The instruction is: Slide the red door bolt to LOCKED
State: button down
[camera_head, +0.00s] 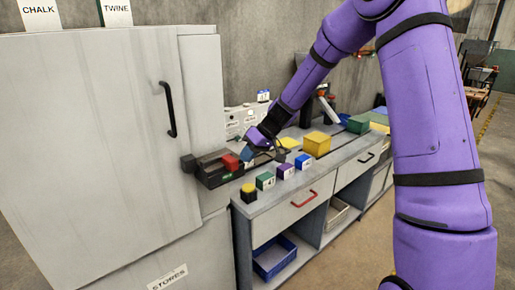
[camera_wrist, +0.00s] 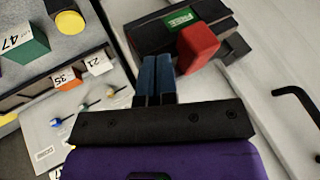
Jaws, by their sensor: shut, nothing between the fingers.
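The red bolt handle (camera_head: 231,162) sits on a black bolt housing (camera_head: 212,171) beside the grey cabinet. In the wrist view the red handle (camera_wrist: 198,46) stands up from the black housing (camera_wrist: 150,39), with a green label (camera_wrist: 181,19) reading FREE behind it. My gripper (camera_head: 247,154) is just right of the handle in the head view. In the wrist view my gripper (camera_wrist: 156,62) has its blue fingers pressed together, empty, left of the handle. The fingertips are very close to the handle; I cannot tell whether they touch it.
The cabinet door (camera_head: 100,130) has a black handle (camera_head: 169,109). Several coloured blocks, including a green one (camera_head: 265,181), line the bench front. A yellow button (camera_head: 249,190) stands near the housing. A larger yellow block (camera_head: 317,143) lies farther right.

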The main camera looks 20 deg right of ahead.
aim_at(230, 162)
jog(key=shift+s+a, duration=0.25)
jog(key=shift+a, duration=0.55)
jog(key=shift+s+a, duration=0.3)
jog(key=shift+a, duration=0.5)
jog(key=shift+s+a, duration=0.25)
jog(key=shift+a, duration=0.6)
jog(key=shift+s+a, duration=0.3)
jog(key=shift+a, duration=0.5)
jog(key=shift+f, duration=0.1)
jog(key=shift+w+d, duration=0.1)
